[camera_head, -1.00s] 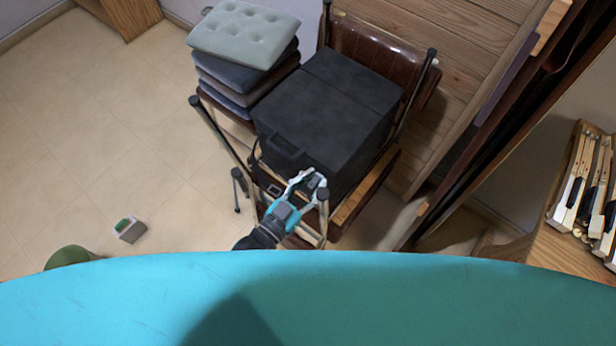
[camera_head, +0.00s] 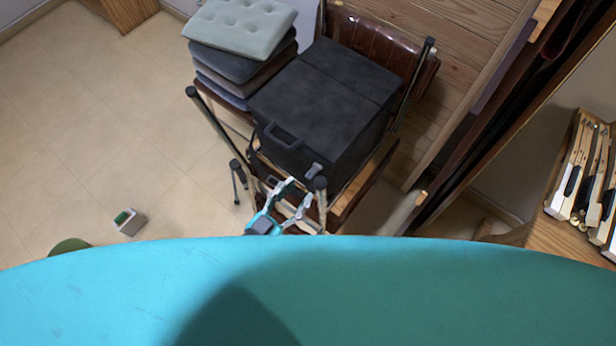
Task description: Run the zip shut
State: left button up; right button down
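A black box-shaped bag (camera_head: 325,95) with a carry handle (camera_head: 283,137) sits on a chair, its lid closed down as far as I can see. A small grey tab (camera_head: 314,171), perhaps the zip pull, shows at the bag's near corner. The zip line itself is too small to make out. My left gripper (camera_head: 297,190) is below and slightly left of this tab in the picture, apart from it. Its fingers are spread with nothing visible between them. My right gripper is not in view.
The chair's metal posts (camera_head: 321,205) stand close to my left gripper. A stack of cushions (camera_head: 240,30) is left of the bag.

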pick_arm(q)
jog(key=v, duration=0.5)
jog(key=shift+s+a, duration=0.15)
jog(key=shift+s, duration=0.1)
jog(key=s+a+f+n+g+y, duration=0.1)
jog(key=a+f+g+y, duration=0.4)
jog(key=f, duration=0.7)
jog(key=s+a+f+n+y, duration=0.15)
jog(key=a+f, duration=0.45)
jog(key=f, duration=0.7)
jog(key=s+a+f+n+g+y, duration=0.1)
jog(key=s+a+f+g+y, duration=0.1)
jog(key=s+f, duration=0.4)
jog(key=s+a+f+n+g+y, duration=0.1)
jog(key=s+a+f+g, duration=0.3)
jog(key=s, duration=1)
notch_tip(320, 180, down, 3)
jog(key=shift+n+g+y, duration=0.35)
jog(key=shift+g+y, duration=0.4)
jog(key=shift+g, duration=0.35)
